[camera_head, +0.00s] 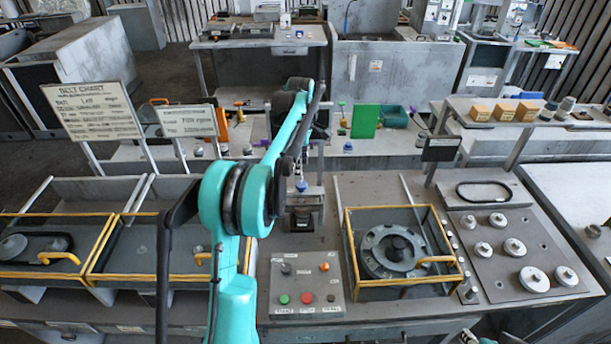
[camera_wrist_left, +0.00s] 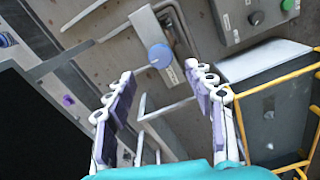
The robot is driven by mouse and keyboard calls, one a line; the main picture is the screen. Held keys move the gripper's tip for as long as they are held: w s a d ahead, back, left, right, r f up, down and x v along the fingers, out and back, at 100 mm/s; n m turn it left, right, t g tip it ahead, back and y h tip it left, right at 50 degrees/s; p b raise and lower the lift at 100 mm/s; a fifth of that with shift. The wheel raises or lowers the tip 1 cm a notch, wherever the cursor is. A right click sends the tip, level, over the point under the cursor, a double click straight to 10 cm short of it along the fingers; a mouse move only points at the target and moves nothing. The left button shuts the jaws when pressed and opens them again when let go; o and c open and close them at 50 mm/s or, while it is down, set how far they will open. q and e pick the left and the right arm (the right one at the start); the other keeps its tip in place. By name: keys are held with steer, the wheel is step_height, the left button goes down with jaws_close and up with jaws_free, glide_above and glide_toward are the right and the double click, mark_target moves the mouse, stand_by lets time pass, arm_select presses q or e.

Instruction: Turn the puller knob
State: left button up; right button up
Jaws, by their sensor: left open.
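The puller knob (camera_wrist_left: 161,55) is round and blue, on top of a grey metal frame (camera_wrist_left: 150,28). In the head view the blue knob (camera_head: 301,186) stands over the dark puller block at the middle of the bench. My left gripper (camera_wrist_left: 161,76) is open and empty, its two purple-padded fingers spread wide. In the wrist view the knob lies between and beyond the fingertips, apart from them. In the head view my left arm hides most of that gripper.
A control panel (camera_head: 306,291) with green and red buttons sits in front of the puller. A yellow-framed guard (camera_head: 350,240) around a round housing stands to the right, and yellow-framed covers (camera_head: 95,262) to the left. Sign boards (camera_head: 92,108) rise at the back left.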

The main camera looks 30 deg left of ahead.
mark_target(302, 184)
arm_select(q)
step_height(302, 184, down, 7)
steer(key=shift+r+b, duration=0.15)
steer(key=shift+b, duration=0.35)
steer(key=c, duration=1.2)
